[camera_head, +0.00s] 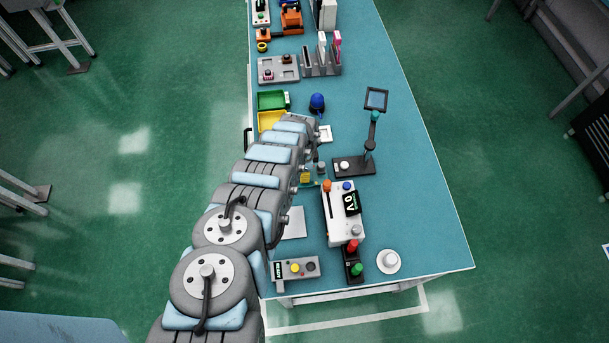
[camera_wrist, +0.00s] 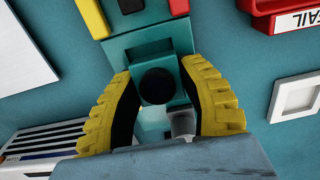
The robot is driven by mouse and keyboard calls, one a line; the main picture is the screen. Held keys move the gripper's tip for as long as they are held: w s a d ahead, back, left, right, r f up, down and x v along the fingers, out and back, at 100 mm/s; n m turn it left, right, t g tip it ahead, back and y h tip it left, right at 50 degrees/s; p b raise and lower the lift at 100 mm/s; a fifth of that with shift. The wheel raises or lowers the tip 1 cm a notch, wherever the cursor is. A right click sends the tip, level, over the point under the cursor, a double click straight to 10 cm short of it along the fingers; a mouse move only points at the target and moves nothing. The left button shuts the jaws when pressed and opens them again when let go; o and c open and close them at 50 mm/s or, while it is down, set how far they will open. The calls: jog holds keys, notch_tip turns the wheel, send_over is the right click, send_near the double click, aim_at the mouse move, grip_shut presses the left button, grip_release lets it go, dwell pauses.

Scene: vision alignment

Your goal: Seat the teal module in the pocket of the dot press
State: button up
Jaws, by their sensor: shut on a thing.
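In the wrist view, my gripper (camera_wrist: 161,105) has its two yellow ribbed fingers closed in around a pale teal piece (camera_wrist: 152,118), which I take as the teal module. A grey cylinder shows beside it, near the right finger. A teal block structure with a black round end (camera_wrist: 157,86), apparently the dot press (camera_wrist: 150,48), stands just beyond and between the fingertips. Its pocket is hidden, and I cannot tell whether the module touches it. In the head view, my arm hides most of this spot; only a yellow finger part (camera_head: 305,178) shows.
A red FAIL tray (camera_wrist: 285,15) and a white square frame (camera_wrist: 298,97) lie to the right in the wrist view.

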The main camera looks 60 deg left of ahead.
jog(key=o, duration=0.9)
jog(key=shift+s+d+f, duration=0.15)
jog(key=shift+d+f, duration=0.05)
jog(key=shift+o, duration=0.8)
jog(key=shift+d+f, duration=0.1)
jog(key=shift+r, duration=0.2)
jog(key=shift+r, duration=5.95)
